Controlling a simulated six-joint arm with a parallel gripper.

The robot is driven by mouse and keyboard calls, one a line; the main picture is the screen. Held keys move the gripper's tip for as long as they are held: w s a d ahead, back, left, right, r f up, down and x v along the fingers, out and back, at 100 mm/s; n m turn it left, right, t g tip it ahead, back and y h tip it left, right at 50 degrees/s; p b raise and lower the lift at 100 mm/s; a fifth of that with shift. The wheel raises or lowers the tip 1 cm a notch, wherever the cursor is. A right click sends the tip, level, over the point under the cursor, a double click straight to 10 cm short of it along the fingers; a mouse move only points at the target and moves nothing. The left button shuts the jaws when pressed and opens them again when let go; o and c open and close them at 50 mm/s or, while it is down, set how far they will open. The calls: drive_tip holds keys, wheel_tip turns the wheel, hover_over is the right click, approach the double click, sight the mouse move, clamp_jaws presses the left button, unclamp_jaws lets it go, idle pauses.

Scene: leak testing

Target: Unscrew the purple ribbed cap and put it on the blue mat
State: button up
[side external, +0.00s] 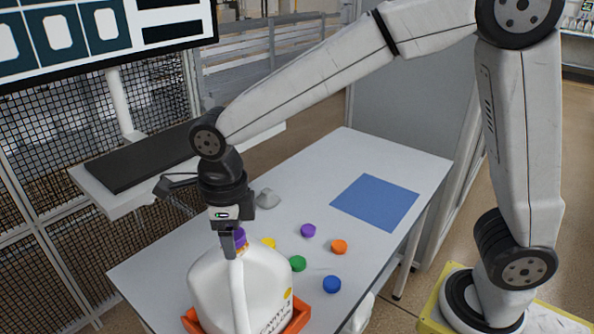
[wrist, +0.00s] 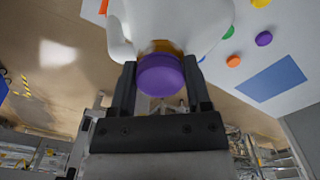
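The purple cap (side external: 239,236) is at the mouth of a white jug (side external: 250,285). In the wrist view the cap (wrist: 161,75) lies between my two fingers, with an amber band between it and the jug (wrist: 180,20). My gripper (side external: 230,243) points down over the jug; in the wrist view its fingers (wrist: 160,82) appear to touch both sides of the cap. Whether the cap's threads are still engaged cannot be seen. The blue mat (side external: 375,202) lies flat and bare at the table's far right; it also shows in the wrist view (wrist: 270,78).
The jug stands in an orange tray (side external: 298,316). Loose caps lie between jug and mat: purple (side external: 308,231), orange (side external: 339,247), green (side external: 298,263), blue (side external: 331,284) and yellow (side external: 268,243). A grey lump (side external: 267,199) lies behind. The white table (side external: 370,152) is clear around the mat.

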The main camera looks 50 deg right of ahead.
clamp_jaws()
drive_tip(key=shift+f, duration=0.1)
idle(0.3)
drive_tip(key=n, duration=0.6)
drive_tip(key=shift+s, duration=0.1)
drive_tip(key=n, duration=0.5)
drive_tip(key=shift+n, duration=0.3)
drive_tip(key=o, duration=0.7)
unclamp_jaws()
drive_tip(key=shift+r, duration=0.2)
